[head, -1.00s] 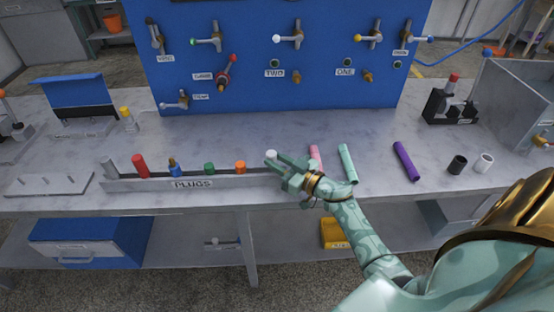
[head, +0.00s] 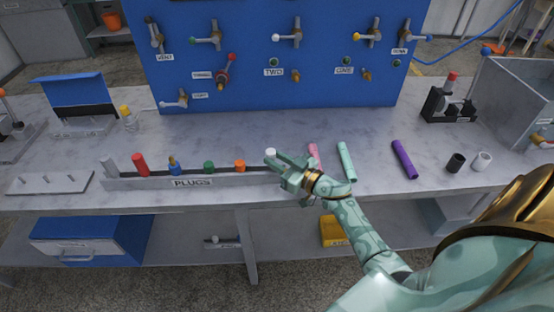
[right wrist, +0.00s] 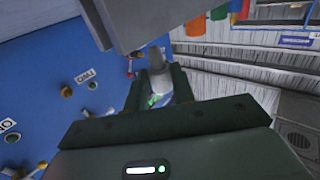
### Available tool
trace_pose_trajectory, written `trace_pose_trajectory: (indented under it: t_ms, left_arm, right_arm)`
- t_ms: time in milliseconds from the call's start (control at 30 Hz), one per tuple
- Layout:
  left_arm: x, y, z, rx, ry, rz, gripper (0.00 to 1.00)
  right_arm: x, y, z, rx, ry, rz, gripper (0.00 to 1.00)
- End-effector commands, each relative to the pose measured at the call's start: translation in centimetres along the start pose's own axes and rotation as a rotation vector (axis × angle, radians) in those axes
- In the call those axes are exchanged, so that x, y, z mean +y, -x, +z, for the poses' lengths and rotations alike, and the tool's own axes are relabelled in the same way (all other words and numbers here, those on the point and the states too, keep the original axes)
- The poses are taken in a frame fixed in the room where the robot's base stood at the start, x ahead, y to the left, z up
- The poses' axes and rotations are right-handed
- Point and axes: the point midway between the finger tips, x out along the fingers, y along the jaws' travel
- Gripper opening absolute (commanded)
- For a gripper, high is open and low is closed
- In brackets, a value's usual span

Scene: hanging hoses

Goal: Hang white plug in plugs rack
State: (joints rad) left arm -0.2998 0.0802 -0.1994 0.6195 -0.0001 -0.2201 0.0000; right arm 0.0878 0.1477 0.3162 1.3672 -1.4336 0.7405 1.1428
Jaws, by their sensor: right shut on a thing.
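The white plug (head: 271,153) is at the right end of the grey plugs rack (head: 235,181), in line with the other plugs. My right gripper (head: 279,160) is shut on it from the right, at about the height of the rack's top. In the right wrist view the pale plug (right wrist: 158,78) shows between the two dark fingers (right wrist: 158,92), close to the grey rack (right wrist: 135,22). I cannot tell whether its lower end is in the rack; the fingers hide it. My left gripper is not in view.
A blue valve panel (head: 330,85) stands behind.

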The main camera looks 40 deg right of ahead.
Motion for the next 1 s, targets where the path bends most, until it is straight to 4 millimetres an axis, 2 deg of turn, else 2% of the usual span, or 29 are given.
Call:
trace_pose_trajectory:
  t_ms: [1000]
  left_arm:
    - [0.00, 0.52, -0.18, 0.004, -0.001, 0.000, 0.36]
  right_arm:
    - [-0.02, -0.01, 0.01, 0.000, 0.000, 0.000, 0.03]
